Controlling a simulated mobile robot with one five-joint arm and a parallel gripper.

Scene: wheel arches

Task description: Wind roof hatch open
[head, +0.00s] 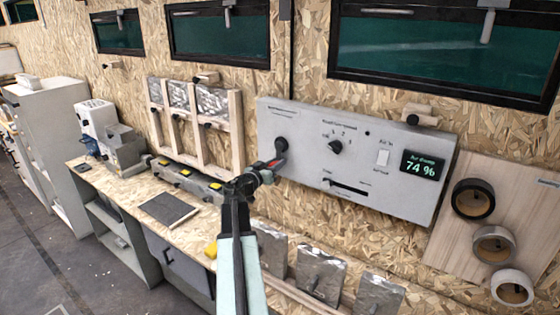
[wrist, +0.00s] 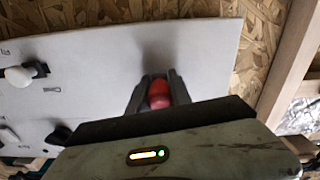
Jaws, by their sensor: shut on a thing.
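A pale grey control panel (head: 350,205) is mounted on the chipboard wall. A black crank (head: 282,145) sits at its left side. My gripper (head: 268,171) is at the crank, just below and left of its hub. In the wrist view, a red grip (wrist: 159,94) is between the two dark fingers of my gripper (wrist: 158,88), which are shut on it. The rest of the crank is mostly hidden behind the fingers. A small screen (head: 422,165) on the panel's right side shows 74 % in green. The roof hatch itself is not in view.
The panel also holds a black knob (head: 335,147), a white switch (head: 382,157) and a slider (head: 348,186). A workbench (head: 190,228) with boxes runs along the wall at left. A wooden rack (head: 195,125) stands left of the panel. Dark windows (head: 450,50) are above.

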